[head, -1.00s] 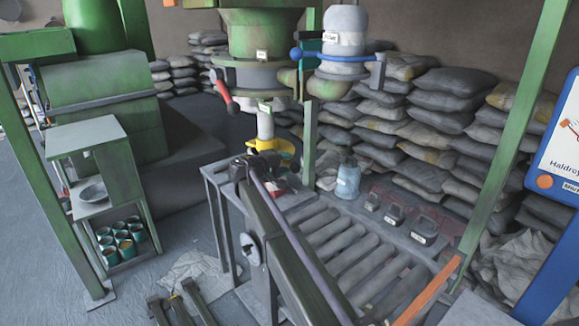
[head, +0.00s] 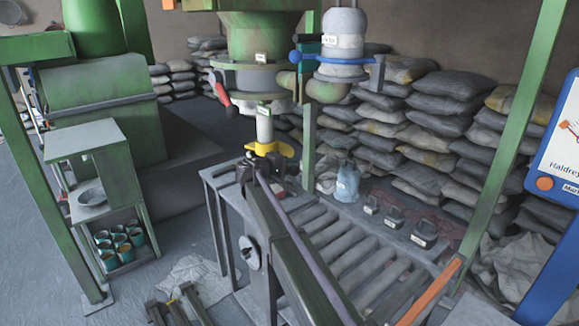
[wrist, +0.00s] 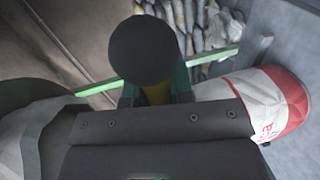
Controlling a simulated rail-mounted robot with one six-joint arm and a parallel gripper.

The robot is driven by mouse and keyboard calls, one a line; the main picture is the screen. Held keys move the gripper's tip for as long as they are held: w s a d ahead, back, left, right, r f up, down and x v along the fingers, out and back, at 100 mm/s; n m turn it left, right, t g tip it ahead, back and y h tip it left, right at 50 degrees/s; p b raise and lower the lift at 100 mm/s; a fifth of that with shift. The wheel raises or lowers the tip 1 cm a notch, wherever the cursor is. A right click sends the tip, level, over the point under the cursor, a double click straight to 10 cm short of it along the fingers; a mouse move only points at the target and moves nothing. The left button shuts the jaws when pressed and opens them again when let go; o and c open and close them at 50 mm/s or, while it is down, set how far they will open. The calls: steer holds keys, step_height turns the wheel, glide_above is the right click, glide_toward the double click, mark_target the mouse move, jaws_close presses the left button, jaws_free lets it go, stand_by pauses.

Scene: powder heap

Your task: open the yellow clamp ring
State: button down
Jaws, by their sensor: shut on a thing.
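The yellow clamp ring (head: 284,149) sits around the lower end of the pale spout under the green hopper in the head view. My gripper (head: 256,165) is just below and left of the ring. In the wrist view my gripper (wrist: 155,92) has its teal fingers closed on a yellow lever (wrist: 156,94) with a round dark knob (wrist: 142,50) at its end. The knob hides much of the lever and the ring. Whether the ring is open or closed cannot be told.
A grey table (head: 217,181) and a roller conveyor (head: 345,250) lie below the arm. A blue jug (head: 347,183) and several dark weights (head: 397,222) stand behind the rollers. A green post (head: 309,150) is close right of the ring. A red and white object (wrist: 285,105) shows at right in the wrist view.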

step_height(320, 180, up, 5)
steer(key=p, duration=0.5)
steer(key=c, duration=1)
jaws_free()
steer(key=p+v, duration=0.2)
steer(key=v, duration=0.9)
